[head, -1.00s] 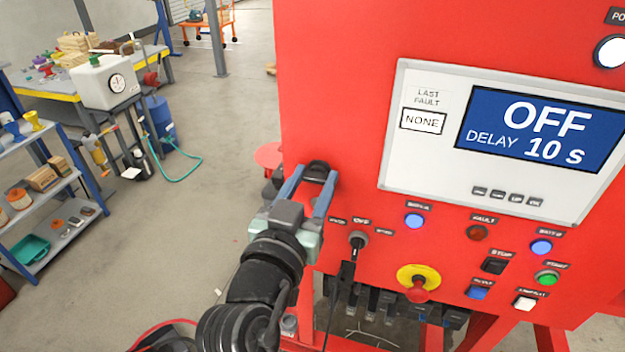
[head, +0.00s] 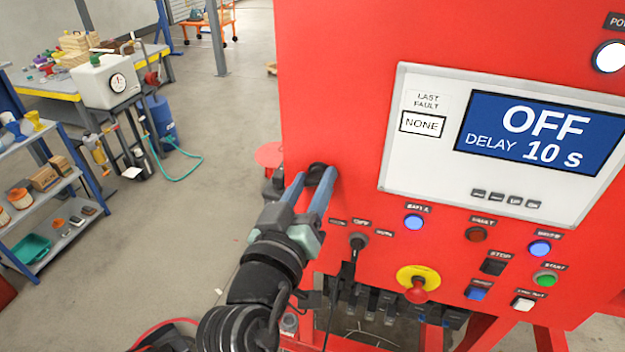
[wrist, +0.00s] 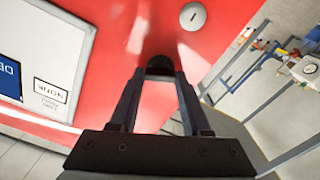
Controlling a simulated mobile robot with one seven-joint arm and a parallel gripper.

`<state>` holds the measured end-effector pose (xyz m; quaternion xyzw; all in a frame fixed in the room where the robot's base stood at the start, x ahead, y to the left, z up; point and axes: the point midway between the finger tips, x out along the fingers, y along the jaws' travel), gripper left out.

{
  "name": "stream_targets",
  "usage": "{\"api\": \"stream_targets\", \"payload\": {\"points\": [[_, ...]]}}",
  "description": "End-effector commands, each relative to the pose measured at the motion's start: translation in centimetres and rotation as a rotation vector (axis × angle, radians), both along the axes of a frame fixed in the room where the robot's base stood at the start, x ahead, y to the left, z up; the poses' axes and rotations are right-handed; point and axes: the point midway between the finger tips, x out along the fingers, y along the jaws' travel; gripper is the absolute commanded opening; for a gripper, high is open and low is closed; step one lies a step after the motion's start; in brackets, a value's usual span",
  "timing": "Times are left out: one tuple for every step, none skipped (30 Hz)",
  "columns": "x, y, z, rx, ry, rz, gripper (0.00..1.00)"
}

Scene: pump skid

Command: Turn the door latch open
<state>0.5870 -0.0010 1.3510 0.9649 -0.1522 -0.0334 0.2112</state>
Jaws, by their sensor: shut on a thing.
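The door latch (head: 317,168) is a small dark knob at the left edge of the red cabinet door (head: 335,60). In the wrist view the dark latch (wrist: 159,65) sits between the fingertips. My gripper (head: 318,184) reaches it from below, with blue-grey fingers shut on it. The wrist view shows my gripper (wrist: 160,76) with one finger on each side of the latch. The fingers partly hide the latch, and its exact angle cannot be told.
A white panel with a blue display (head: 540,130) is on the door. Below it are several buttons, a black selector switch (head: 358,241) close to my gripper, and a yellow-and-red stop knob (head: 418,283). A shelf (head: 50,205) stands at left; the floor between is clear.

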Motion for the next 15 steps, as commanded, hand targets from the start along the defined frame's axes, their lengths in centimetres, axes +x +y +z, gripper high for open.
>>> {"api": "stream_targets", "payload": {"points": [[0.0,0.02,-0.01,-0.042,0.017,0.0,0.0],[0.0,0.03,0.0,-0.069,0.026,0.0,0.0],[0.01,0.05,0.01,-0.106,0.037,0.0,0.0],[0.01,0.05,0.02,-0.133,0.045,0.0,0.0],[0.01,0.06,0.04,-0.159,0.054,0.0,0.0],[0.01,0.08,0.05,-0.197,0.065,0.001,0.0],[0.02,0.08,0.06,-0.223,0.074,0.001,0.0],[0.02,0.09,0.06,-0.251,0.083,0.001,0.0],[0.02,0.11,0.05,-0.287,0.094,0.001,0.0],[0.03,0.12,0.04,-0.314,0.104,0.0,0.0],[0.04,0.12,0.03,-0.341,0.113,0.0,0.0],[0.04,0.13,0.01,-0.377,0.125,0.001,0.0],[0.04,0.14,0.0,-0.404,0.133,0.001,0.0],[0.03,0.14,0.0,-0.431,0.142,0.0,0.0],[0.04,0.15,0.0,-0.467,0.154,0.0,0.0]]}}
